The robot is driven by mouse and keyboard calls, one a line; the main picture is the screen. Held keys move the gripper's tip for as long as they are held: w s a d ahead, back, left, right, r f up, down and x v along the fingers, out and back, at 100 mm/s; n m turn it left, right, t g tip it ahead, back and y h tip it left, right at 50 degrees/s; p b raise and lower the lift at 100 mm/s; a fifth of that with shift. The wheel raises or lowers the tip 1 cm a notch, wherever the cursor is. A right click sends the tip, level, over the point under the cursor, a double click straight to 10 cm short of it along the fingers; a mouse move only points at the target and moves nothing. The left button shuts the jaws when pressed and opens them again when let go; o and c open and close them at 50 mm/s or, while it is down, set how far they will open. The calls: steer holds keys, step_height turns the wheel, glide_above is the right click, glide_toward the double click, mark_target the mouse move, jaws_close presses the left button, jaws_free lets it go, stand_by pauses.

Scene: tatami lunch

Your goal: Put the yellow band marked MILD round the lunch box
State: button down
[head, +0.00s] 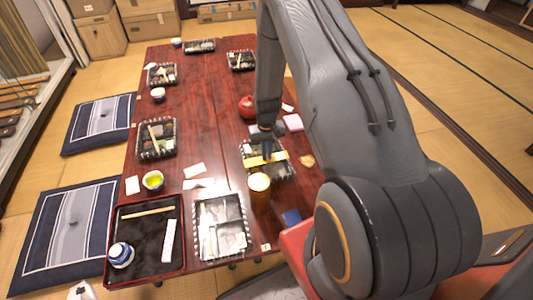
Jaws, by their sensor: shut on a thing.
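The lunch box (284,171) is a dark tray with divided food, on the red-brown table right of its middle. A yellow band (254,161) shows as a flat strip across the lunch box, under my gripper (267,150). My gripper points down over the box and is shut on the yellow band. Any marking on the band is too small to read. I cannot tell whether the band goes round the box or only lies over its top. My arm comes in from the right and hides part of the table behind the box.
A black tray (147,259) and another lunch box (221,251) lie at the near left. The table's middle (200,125) is fairly clear.

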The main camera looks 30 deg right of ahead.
stand_by(0.4)
steer(key=c, duration=1.3)
jaws_free()
steer(key=shift+o, duration=0.2)
steer(key=shift+r+p, duration=2.4)
steer(key=shift+r, duration=1.6)
